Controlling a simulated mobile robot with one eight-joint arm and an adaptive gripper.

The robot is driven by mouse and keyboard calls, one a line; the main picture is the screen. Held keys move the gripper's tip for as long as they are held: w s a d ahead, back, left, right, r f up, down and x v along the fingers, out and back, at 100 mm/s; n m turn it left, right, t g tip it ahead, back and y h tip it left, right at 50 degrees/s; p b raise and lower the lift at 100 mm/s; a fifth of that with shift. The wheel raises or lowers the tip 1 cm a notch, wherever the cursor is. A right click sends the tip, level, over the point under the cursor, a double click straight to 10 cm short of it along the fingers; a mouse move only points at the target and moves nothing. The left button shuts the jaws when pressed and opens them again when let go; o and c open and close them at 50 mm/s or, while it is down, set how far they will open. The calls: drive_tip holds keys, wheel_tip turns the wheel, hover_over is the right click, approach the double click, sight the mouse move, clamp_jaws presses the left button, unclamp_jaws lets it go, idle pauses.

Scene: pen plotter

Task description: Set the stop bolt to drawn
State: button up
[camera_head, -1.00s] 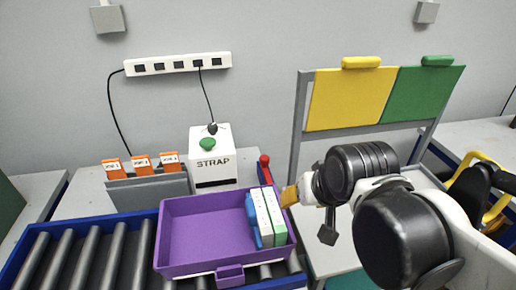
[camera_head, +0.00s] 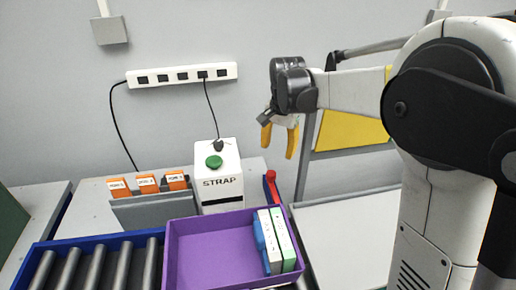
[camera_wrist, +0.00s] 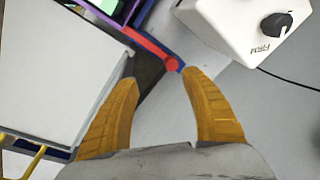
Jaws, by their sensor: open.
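A red lever (camera_head: 271,185) with a round end, which I take to be the stop bolt, stands at the conveyor's right end, beside the purple tray. In the wrist view the red lever (camera_wrist: 150,48) runs along the blue conveyor edge, its round end just beyond and between the fingertips. My gripper (camera_head: 278,143) has yellow fingers and hangs pointing down above the lever, apart from it. In the wrist view my gripper (camera_wrist: 159,76) is open with nothing between its fingers.
The purple tray (camera_head: 188,257) with white and blue boxes sits on the roller conveyor (camera_head: 70,266). The white STRAP machine (camera_head: 219,172) stands just left of the lever. Yellow panels (camera_head: 350,131) on a grey frame rise behind to the right. A pale tabletop (camera_head: 345,235) lies clear.

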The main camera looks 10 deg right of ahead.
sight(270, 173)
drive_tip(key=w+f+m, duration=0.1)
drive_tip(key=w+f, duration=0.1)
drive_tip(key=f, duration=0.4)
drive_tip(key=w+f+g+b, duration=0.1)
drive_tip(key=w+f, duration=0.1)
drive_tip(key=f, duration=0.3)
drive_tip(key=w+f+m, duration=0.1)
drive_tip(key=w+f, duration=0.1)
drive_tip(key=f, duration=0.4)
drive_tip(key=shift+w+f+m+g+b, duration=0.3)
drive_tip(key=shift+w+g+b, duration=0.05)
drive_tip(key=shift+w+g, duration=0.05)
drive_tip(key=shift+c, duration=0.4)
clamp_jaws()
drive_tip(key=shift+w, duration=0.1)
